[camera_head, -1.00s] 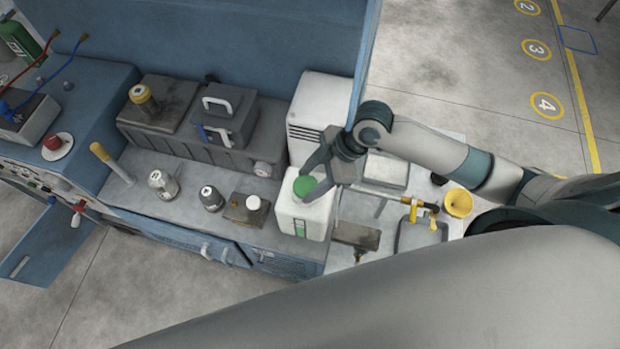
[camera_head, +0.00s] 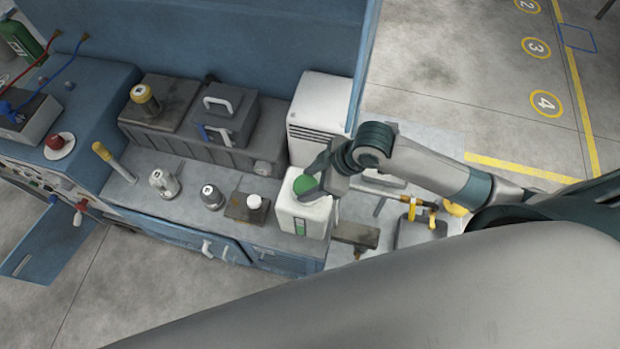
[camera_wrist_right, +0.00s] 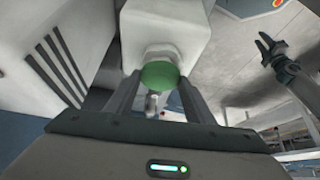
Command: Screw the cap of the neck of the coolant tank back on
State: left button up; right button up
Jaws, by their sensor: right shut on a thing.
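The coolant tank (camera_head: 303,218) is a white box-shaped container with a green level strip, standing on the bench ledge. Its green cap (camera_head: 305,185) is at the neck on top; how far it is threaded cannot be told. My right gripper (camera_head: 318,180) reaches in from the right and is shut on the cap. In the right wrist view the cap (camera_wrist_right: 160,75) sits between the two fingers, in line with the white neck (camera_wrist_right: 160,54). My left gripper (camera_wrist_right: 271,46) shows only in the right wrist view, away from the tank, its fingers apart and empty.
A tall white vented box (camera_head: 318,115) stands right behind the tank. A dark block with a white cap (camera_head: 254,201) and a small grey canister (camera_head: 212,197) stand to its left. A brown-topped block (camera_head: 355,235) lies to its right. The floor at right is open.

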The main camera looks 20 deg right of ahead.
jog(key=shift+m+t, duration=0.3)
jog(key=shift+m, duration=0.4)
jog(key=shift+a+h, duration=0.1)
jog(key=shift+h, duration=0.2)
jog(key=m+t+h, duration=0.1)
jog(key=m, duration=0.2)
jog(key=shift+s+a, duration=0.15)
jog(key=shift+m+t+h, duration=0.4)
jog(key=shift+m, duration=0.7)
jog(key=shift+s+a+m+h, duration=0.15)
jog(key=shift+m+h, duration=0.35)
jog(key=shift+m, duration=0.4)
jog(key=shift+m+t+h, duration=0.3)
jog(key=shift+m+h, duration=0.5)
jog(key=shift+m, duration=0.8)
